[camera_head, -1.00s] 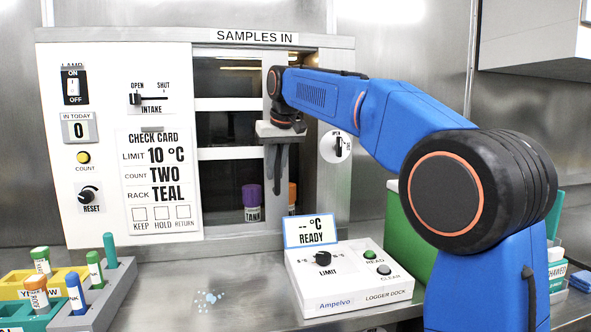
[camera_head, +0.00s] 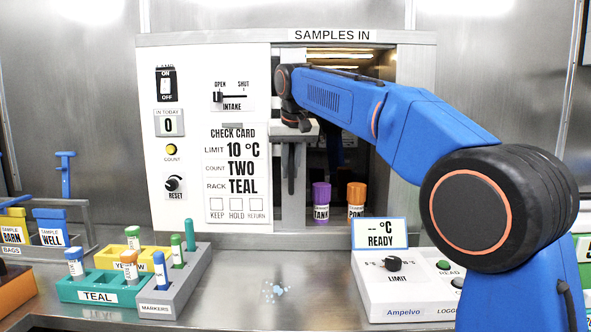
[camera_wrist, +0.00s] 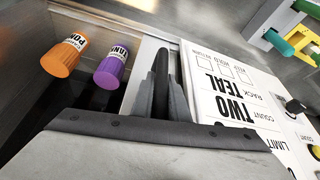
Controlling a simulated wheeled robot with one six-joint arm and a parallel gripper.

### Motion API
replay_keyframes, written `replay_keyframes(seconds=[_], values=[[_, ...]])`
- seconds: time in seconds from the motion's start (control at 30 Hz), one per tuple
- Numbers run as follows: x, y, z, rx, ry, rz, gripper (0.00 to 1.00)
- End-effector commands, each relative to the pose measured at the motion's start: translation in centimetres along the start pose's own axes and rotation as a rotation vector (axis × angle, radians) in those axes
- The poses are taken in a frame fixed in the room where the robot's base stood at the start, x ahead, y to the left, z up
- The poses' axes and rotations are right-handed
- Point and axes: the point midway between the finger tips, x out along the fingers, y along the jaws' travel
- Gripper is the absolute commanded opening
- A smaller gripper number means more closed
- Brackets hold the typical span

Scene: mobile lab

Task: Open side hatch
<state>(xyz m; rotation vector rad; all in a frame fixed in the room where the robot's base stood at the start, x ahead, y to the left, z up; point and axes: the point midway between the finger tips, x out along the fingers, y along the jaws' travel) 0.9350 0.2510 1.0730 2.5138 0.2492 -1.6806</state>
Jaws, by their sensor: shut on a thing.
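The side hatch (camera_head: 280,211) is a pale-framed sliding door with dark panes, in the front of the SAMPLES IN cabinet. Most of it is behind the white control panel, and only a narrow strip shows. My gripper (camera_head: 290,185) is shut on the hatch's right-edge upright, close to the white panel's right edge. In the wrist view its fingers (camera_wrist: 161,82) sit close together at the pale upright. What lies exactly between them is partly hidden. To the right of the hatch the opening is wide, showing a purple-capped TANK bottle (camera_head: 321,203) and an orange-capped bottle (camera_head: 356,201).
The INTAKE slider (camera_head: 218,97) is at OPEN. The logger dock (camera_head: 405,295) stands at front right. Teal and yellow racks (camera_head: 97,296) and a grey markers rack (camera_head: 178,295) stand at front left.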

Motion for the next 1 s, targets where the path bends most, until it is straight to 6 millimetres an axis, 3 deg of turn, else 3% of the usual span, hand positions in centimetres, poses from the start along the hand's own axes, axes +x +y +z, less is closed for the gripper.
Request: replay_keyframes(seconds=[0.17, 0.2, 0.27, 0.3, 0.67, 0.77, 1.0], values=[[0.0, 0.0, 0.0, 0.000, 0.001, 0.000, 0.00], [0.0, 0.0, 0.0, 0.000, 0.001, 0.000, 0.16], [0.0, 0.0, 0.0, 0.000, 0.001, 0.000, 0.31], [0.0, 0.0, 0.0, 0.000, 0.001, 0.000, 0.33], [-0.5, 0.1, 0.0, 0.000, 0.002, 0.000, 0.33], [-1.5, 0.0, 0.0, 0.000, 0.001, 0.000, 0.33], [-5.9, 0.0, -0.1, 0.000, 0.003, -0.001, 0.33]])
